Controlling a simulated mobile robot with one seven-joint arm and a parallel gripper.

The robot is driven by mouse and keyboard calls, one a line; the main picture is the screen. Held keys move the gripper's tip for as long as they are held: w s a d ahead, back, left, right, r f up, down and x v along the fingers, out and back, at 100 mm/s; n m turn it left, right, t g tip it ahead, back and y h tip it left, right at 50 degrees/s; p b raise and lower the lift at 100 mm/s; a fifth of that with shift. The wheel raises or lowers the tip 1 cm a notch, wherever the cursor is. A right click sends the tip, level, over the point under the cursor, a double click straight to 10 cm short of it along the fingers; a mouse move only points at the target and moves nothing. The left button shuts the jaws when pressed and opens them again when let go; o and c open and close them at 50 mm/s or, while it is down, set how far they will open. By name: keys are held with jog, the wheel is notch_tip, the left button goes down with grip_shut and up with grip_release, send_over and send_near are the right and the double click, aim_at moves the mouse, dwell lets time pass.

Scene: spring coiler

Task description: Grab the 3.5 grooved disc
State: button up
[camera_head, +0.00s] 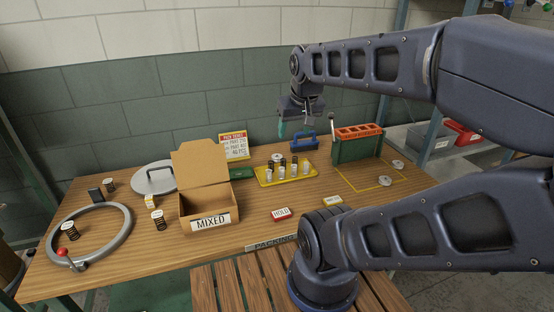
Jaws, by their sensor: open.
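Two small silvery round discs lie at the right of the table, by the yellow outlined area: one disc (398,165) is farther back and the other disc (385,180) is nearer. They look like grooved discs, but any number on them is too small to read, so I cannot tell which is the 3.5. My gripper (297,123) hangs in the air over the back of the table, to the left of both discs and well apart from them. It is open and points down, with nothing visible between its fingers.
A green holder (345,150) with an orange top stands left of the discs. An open MIXED box (208,207) and a grey ring (127,229) are at left.

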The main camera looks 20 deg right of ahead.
jog(key=w+d+n+g, duration=0.1)
jog(key=w+n, duration=0.3)
jog(key=w, duration=0.7)
jog(key=n+g+h, duration=0.2)
jog(key=n+g, duration=0.2)
jog(key=n, duration=0.9)
send_over(277, 155)
jog(key=a, duration=0.2)
notch_tip(277, 155, down, 23)
jog(key=shift+s+d+f, duration=0.1)
jog(key=shift+d+f, duration=0.2)
jog(key=shift+f, duration=1.3)
jog(key=shift+d+f, duration=0.25)
jog(key=shift+f, duration=1.4)
jog(key=shift+s+d+f, duration=0.1)
jog(key=shift+d+f, duration=0.2)
jog(key=shift+f, duration=1.3)
jog(key=shift+w, duration=0.1)
jog(key=c, duration=0.9)
